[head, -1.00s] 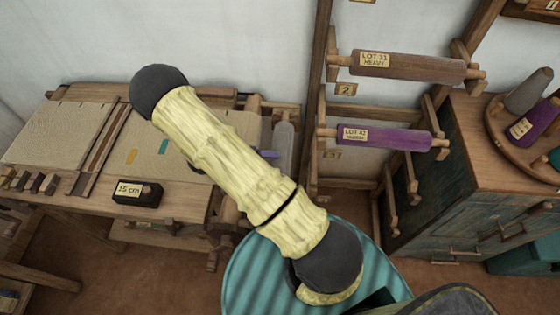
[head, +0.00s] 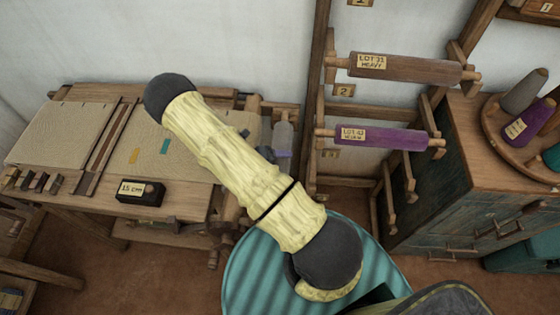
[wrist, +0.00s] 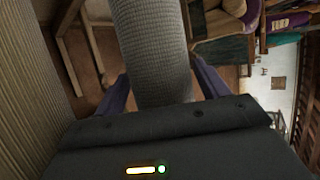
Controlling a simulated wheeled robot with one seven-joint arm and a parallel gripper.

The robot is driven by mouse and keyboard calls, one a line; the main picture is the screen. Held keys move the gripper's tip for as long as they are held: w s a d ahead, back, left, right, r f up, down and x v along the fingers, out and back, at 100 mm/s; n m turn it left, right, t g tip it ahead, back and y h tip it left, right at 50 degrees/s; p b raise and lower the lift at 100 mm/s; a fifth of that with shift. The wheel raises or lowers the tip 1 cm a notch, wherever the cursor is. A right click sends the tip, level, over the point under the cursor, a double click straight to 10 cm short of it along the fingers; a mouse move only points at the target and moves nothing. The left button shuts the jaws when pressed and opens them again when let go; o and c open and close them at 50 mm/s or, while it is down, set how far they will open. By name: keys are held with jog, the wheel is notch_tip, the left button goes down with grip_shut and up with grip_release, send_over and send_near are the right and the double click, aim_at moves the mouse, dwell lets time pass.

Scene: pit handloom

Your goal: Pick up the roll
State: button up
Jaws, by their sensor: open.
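A grey ribbed roll (wrist: 152,45) stands out large in the wrist view, with its near end between the two fingers of my gripper (wrist: 163,88). The fingers are apart, one on each side of the roll; I cannot tell whether either touches it. In the head view the grey roll (head: 284,134) is at the right end of the loom, partly hidden by my gripper (head: 278,154), which is itself mostly behind my arm. A brown roll (head: 415,69) labelled LOT 31 HEAVY and a purple roll (head: 395,140) with a LOT label rest on a wall rack, away from my gripper.
The loom (head: 172,206) carries beige cloth and a black block (head: 139,192) marked 15 cm. The wooden rack post (head: 317,95) stands close to the right of the grey roll. A cabinet (head: 480,200) with a tray of yarn cones (head: 522,90) is further right.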

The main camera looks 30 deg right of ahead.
jog(key=c, duration=1.2)
jog(key=shift+w+r, duration=0.1)
jog(key=shift+r+b, duration=0.9)
jog(key=shift+r, duration=4.05)
jog(key=shift+r, duration=0.1)
